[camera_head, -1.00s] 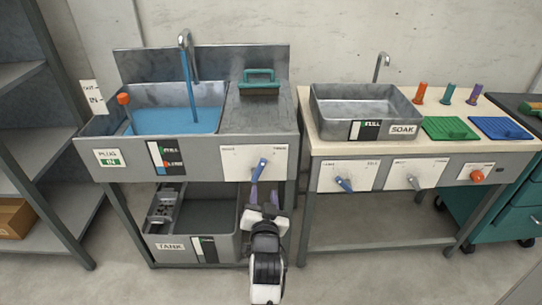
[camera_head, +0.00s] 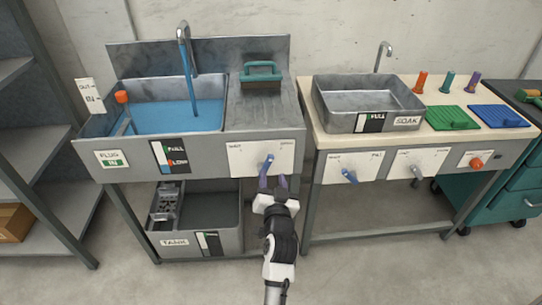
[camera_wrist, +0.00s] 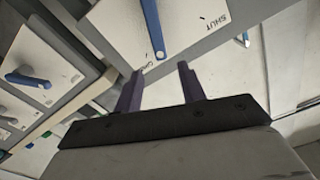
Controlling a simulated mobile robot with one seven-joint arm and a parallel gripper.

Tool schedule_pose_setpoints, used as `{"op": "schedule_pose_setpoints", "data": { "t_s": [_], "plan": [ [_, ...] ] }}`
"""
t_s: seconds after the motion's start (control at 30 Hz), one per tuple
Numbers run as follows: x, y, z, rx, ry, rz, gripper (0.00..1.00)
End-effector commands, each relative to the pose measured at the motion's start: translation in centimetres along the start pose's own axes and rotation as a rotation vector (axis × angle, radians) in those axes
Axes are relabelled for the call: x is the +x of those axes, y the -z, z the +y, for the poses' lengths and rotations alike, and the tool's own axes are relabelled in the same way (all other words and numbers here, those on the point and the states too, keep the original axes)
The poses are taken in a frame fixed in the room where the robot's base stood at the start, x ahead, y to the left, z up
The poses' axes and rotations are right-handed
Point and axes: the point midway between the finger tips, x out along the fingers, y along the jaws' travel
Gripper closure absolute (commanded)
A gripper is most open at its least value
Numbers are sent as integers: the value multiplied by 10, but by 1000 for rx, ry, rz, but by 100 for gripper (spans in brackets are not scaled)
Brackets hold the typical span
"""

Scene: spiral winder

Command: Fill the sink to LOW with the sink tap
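The left sink (camera_head: 223,90) holds blue water (camera_head: 165,117), and a blue stream falls into it from the curved tap (camera_head: 184,45). The sink's front gauge (camera_head: 170,157) has FULL and LOW marks; its exact reading is too small to tell. The plug sign (camera_head: 112,159) reads IN. The blue tap lever (camera_head: 267,165) is on a white panel, its free end tilted down-left. It also shows in the wrist view (camera_wrist: 153,30). My gripper (camera_head: 272,184) is open and empty just below the lever, purple fingers apart; in the wrist view (camera_wrist: 162,68) the lever's tip lies just beyond them.
A tank (camera_head: 225,240) stands below the sink. To the right, a soak basin (camera_head: 335,118) sits on a bench with blue (camera_head: 349,176) and grey (camera_head: 417,170) levers and an orange knob (camera_head: 476,163). A shelf (camera_head: 35,150) stands left. Open floor lies in front.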

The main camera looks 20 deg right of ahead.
Motion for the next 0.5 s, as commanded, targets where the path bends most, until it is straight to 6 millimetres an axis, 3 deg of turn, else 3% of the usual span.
{"op": "schedule_pose_setpoints", "data": {
  "t_s": [0.2, 0.5],
  "plan": [
    [47, 3, -1, 1, 1, 1, 60],
    [85, 1, -1, 0, 0, 0, 60]
  ]
}}
